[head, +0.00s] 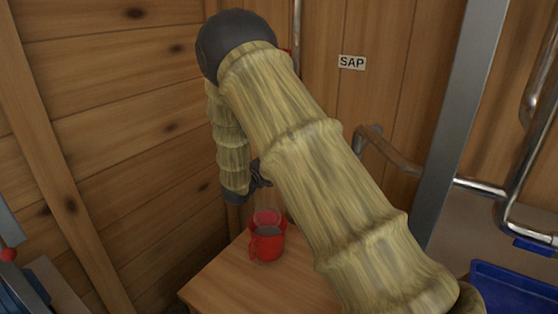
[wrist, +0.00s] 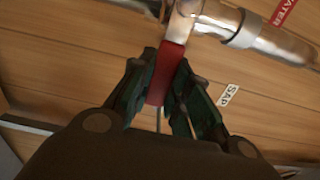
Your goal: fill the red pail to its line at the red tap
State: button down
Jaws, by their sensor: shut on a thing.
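The red pail (head: 259,247) stands upright on a wooden stand, with grey showing inside its mouth. A paler, see-through pink patch shows just above its rim; I cannot tell whether that is a handle or something else. My gripper (head: 262,178) is above and slightly left of the pail. In the wrist view my gripper (wrist: 162,95) is shut on the red tap handle (wrist: 168,68), which hangs from a metal pipe fitting (wrist: 186,22). A thin grey line shows below the handle between the fingers; I cannot tell if it is liquid. The fill line cannot be made out.
The wooden stand (head: 225,280) has bare top around the pail. A SAP label (head: 352,62) is on the plank wall, and a red WATER label (wrist: 284,10) shows by the pipe. A grey post (head: 455,120), metal pipes and a blue bin (head: 510,285) are at right.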

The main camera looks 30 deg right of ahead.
jog(key=c, duration=1.3)
grip_release()
jog(key=shift+f, duration=0.1)
jog(key=v, duration=1.2)
